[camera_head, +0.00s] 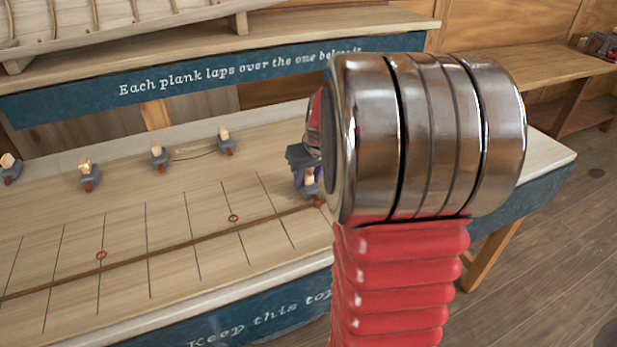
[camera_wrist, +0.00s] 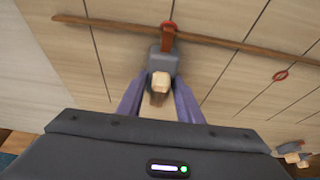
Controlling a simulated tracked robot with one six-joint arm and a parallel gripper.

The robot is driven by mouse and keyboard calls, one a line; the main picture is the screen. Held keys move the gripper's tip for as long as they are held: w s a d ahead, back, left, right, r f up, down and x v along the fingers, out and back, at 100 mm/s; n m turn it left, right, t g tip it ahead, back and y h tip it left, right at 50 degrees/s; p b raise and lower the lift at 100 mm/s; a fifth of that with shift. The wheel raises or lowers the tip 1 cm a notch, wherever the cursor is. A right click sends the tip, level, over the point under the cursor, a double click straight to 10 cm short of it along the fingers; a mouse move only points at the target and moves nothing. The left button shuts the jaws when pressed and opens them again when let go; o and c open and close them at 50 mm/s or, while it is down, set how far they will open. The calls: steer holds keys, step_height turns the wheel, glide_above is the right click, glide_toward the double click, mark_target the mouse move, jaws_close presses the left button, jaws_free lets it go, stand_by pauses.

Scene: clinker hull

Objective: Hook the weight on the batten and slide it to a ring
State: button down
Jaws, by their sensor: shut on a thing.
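My gripper (camera_wrist: 159,88) is shut on the wooden knob of a grey weight (camera_wrist: 164,62). In the head view my arm hides much of the gripper (camera_head: 304,165). The weight's brown hook (camera_wrist: 168,42) reaches the long brown batten (camera_wrist: 110,24) and appears to lie across it; whether it bears down on it I cannot tell. Another red ring (camera_wrist: 280,75) lies beside the batten. In the head view the batten (camera_head: 160,253) crosses the board, with red rings (camera_head: 101,255) and (camera_head: 233,218) near it.
Several similar weights, such as one grey weight (camera_head: 158,155), stand along the back of the lined board (camera_head: 180,200). A blue sign (camera_head: 230,72) and a shelf (camera_head: 130,58) stand behind. My red and chrome arm blocks the board's right part.

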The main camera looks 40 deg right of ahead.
stand_by(0.3)
steer(key=c, duration=1.2)
jaws_free()
steer(key=shift+f, duration=0.1)
steer(key=v, duration=1.4)
step_height(320, 180, up, 7)
glide_above(316, 197)
steer(key=shift+s+a+f, duration=0.1)
